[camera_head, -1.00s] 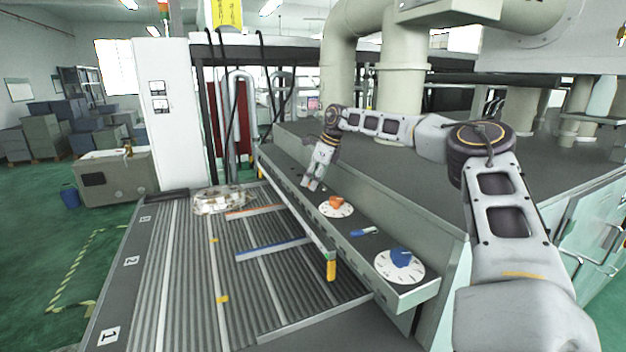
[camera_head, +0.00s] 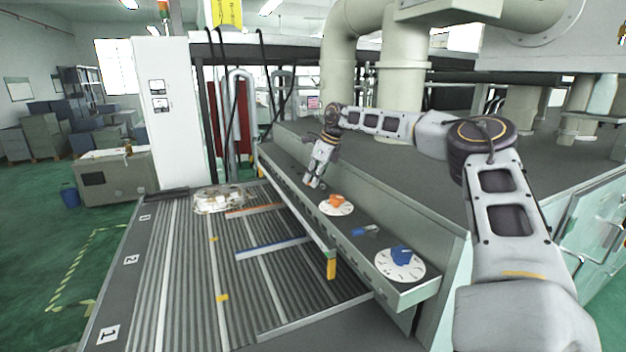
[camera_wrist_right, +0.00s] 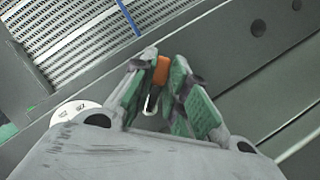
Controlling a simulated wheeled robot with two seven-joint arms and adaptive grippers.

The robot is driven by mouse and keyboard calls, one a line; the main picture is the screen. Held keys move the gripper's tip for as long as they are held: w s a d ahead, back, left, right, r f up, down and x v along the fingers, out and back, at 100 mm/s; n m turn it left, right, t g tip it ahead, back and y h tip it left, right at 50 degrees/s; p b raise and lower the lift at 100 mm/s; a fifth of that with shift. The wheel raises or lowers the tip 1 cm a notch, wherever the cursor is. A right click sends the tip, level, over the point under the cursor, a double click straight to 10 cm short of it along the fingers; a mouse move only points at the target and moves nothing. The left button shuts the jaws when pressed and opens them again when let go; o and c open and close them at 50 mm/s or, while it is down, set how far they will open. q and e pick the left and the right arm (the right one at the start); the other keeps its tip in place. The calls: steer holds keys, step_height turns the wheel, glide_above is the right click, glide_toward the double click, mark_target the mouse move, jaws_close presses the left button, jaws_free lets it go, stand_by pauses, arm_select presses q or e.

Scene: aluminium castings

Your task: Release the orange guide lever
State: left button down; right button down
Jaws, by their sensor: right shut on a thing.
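The orange guide lever (camera_wrist_right: 161,70) shows in the right wrist view between the pads of my right gripper (camera_wrist_right: 160,92), with a pale metal part below its orange grip. The gripper is shut on it. In the head view my right gripper (camera_head: 312,184) points down at the far part of the control ledge (camera_head: 385,266), and its fingers hide the lever. An orange guide rail (camera_head: 255,211) lies across the ribbed bed. My left gripper is not in view.
Nearer on the ledge are an orange knob (camera_head: 337,200) on a white dial, a blue lever (camera_head: 358,232) and a blue knob (camera_head: 402,255). A blue guide rail (camera_head: 272,247) crosses the bed. A clear-looking casting (camera_head: 217,200) lies at the bed's far end.

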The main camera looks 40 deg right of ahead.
mark_target(325, 187)
steer(key=shift+w+d+m+t+h+b, duration=0.15)
steer(key=shift+d+m+h+b, duration=0.15)
steer(key=shift+m+b, duration=0.3)
steer(key=shift+d+m+t+h+b, duration=0.15)
steer(key=shift+m+h+b, duration=0.2)
steer(key=shift+m, duration=0.45)
steer(key=shift+d+m+h+b, duration=0.35)
steer(key=shift+m+b, duration=0.1)
steer(key=shift+m, duration=0.5)
steer(key=shift+d+m+h+b, duration=0.2)
steer(key=shift+m+h+b, duration=0.15)
steer(key=shift+m, duration=0.6)
steer(key=shift+d+r, duration=0.1)
steer(key=c, duration=1.4)
jaws_free()
steer(key=shift+v, duration=5.95)
